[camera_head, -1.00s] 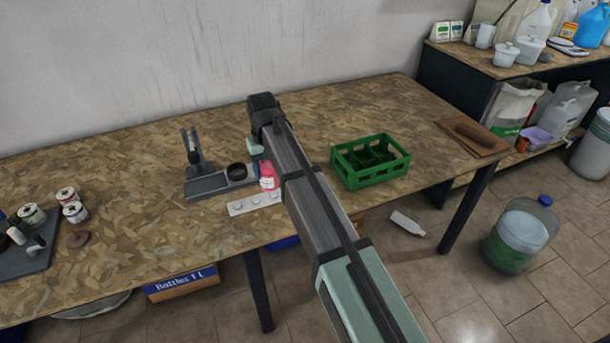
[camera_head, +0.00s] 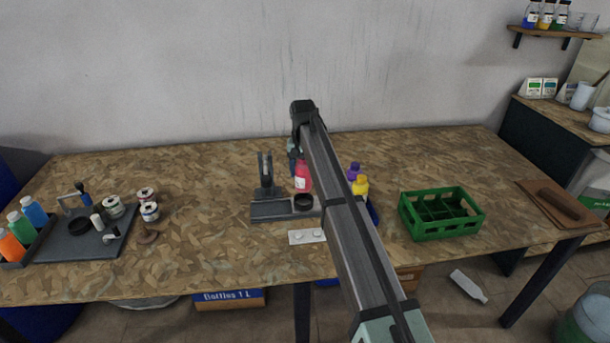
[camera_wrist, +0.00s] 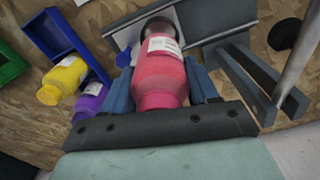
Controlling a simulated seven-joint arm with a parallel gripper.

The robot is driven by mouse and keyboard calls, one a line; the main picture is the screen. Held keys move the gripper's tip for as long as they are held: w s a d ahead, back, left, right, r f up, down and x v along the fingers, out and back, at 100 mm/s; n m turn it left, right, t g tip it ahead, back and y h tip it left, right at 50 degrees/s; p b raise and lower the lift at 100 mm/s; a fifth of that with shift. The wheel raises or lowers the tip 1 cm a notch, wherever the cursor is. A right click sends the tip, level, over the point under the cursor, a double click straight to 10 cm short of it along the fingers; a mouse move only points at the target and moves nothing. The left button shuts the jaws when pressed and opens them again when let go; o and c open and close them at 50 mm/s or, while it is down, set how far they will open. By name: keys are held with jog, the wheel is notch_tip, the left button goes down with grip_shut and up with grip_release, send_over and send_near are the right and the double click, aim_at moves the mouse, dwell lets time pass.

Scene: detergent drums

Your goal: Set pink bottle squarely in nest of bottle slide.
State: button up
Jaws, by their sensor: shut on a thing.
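The pink bottle (camera_head: 303,178) hangs in my gripper above the grey bottle slide (camera_head: 268,211). In the head view it appears over the black ring nest (camera_head: 304,202), which shows below its base. In the wrist view the pink bottle (camera_wrist: 160,75) is between both fingers of my gripper (camera_wrist: 162,92), its cap end toward the camera. Its white label faces the far side. The dark nest (camera_wrist: 158,26) shows just past its base, partly hidden by it. I cannot tell the exact gap or whether the bottle is square to the nest.
A white plate (camera_head: 307,236) lies in front. A green crate (camera_head: 440,228) is farther right.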

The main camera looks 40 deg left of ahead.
aim_at(304, 186)
jog(key=shift+f+m, duration=0.15)
jog(key=shift+m, duration=0.15)
jog(key=shift+f, duration=1.55)
jog(key=shift+f, duration=1.1)
dwell(1.0)
jog(key=shift+f, duration=0.35)
jog(key=shift+f, duration=0.35)
jog(key=o, duration=1.5)
jog(key=shift+d, duration=0.1)
jog(key=shift+r, duration=0.1)
